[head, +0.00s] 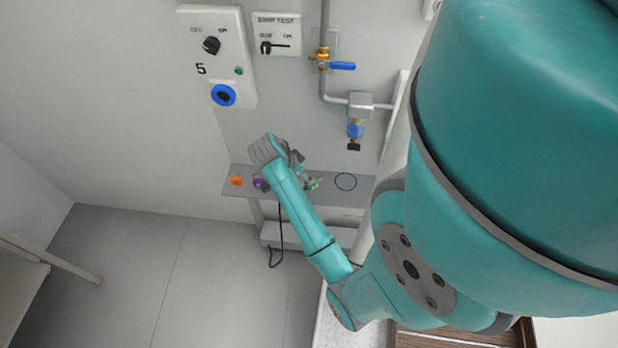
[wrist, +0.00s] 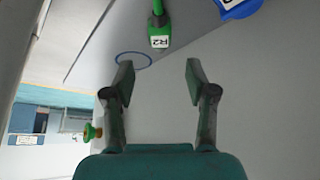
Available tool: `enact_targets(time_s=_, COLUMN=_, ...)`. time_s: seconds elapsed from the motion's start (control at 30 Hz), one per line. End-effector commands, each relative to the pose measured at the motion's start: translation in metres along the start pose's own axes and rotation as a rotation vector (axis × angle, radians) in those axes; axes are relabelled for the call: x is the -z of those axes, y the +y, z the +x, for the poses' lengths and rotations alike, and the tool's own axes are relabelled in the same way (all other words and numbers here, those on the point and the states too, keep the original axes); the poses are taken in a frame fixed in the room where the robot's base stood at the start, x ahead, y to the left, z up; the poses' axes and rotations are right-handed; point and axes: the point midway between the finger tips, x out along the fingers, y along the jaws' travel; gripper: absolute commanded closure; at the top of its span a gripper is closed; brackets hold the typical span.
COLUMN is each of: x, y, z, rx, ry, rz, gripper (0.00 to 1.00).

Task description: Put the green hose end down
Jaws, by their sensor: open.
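The green hose end (wrist: 160,34), with a white R2 label, shows at the top of the wrist view. It lies beyond the fingertips of my gripper (wrist: 160,74), apart from both fingers. My gripper is open with nothing between its fingers. In the head view a small green piece (head: 314,184) shows on the grey shelf (head: 330,197), just right of my gripper (head: 296,157), and is partly hidden by it. A blue ring (head: 346,173) is marked on the shelf to the right of the green piece; it also shows in the wrist view (wrist: 133,53).
An orange piece (head: 236,181) and a purple piece (head: 259,184) sit on the shelf's left part. Above are a panel marked 5 (head: 222,60), a pipe with a blue-handled valve (head: 341,66) and a blue regulator (head: 355,129). A black cable (head: 281,235) hangs below.

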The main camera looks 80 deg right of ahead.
Motion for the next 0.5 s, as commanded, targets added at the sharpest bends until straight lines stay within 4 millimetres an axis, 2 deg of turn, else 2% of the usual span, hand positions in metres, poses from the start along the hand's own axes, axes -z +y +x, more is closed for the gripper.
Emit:
enact_targets(time_s=0.1, x=0.000, y=-0.001, z=-0.022, rx=0.004, ry=0.000, rz=-0.001, gripper=0.44)
enact_targets(time_s=0.23, x=0.000, y=-0.001, z=-0.038, rx=0.002, ry=0.000, rz=-0.001, gripper=0.44)
enact_targets(time_s=0.37, x=-0.001, y=0.000, z=-0.047, rx=0.003, ry=0.000, rz=-0.003, gripper=0.44)
enact_targets(time_s=0.5, x=-0.015, y=0.005, z=-0.044, rx=0.044, ry=0.000, rz=-0.072, gripper=0.44)
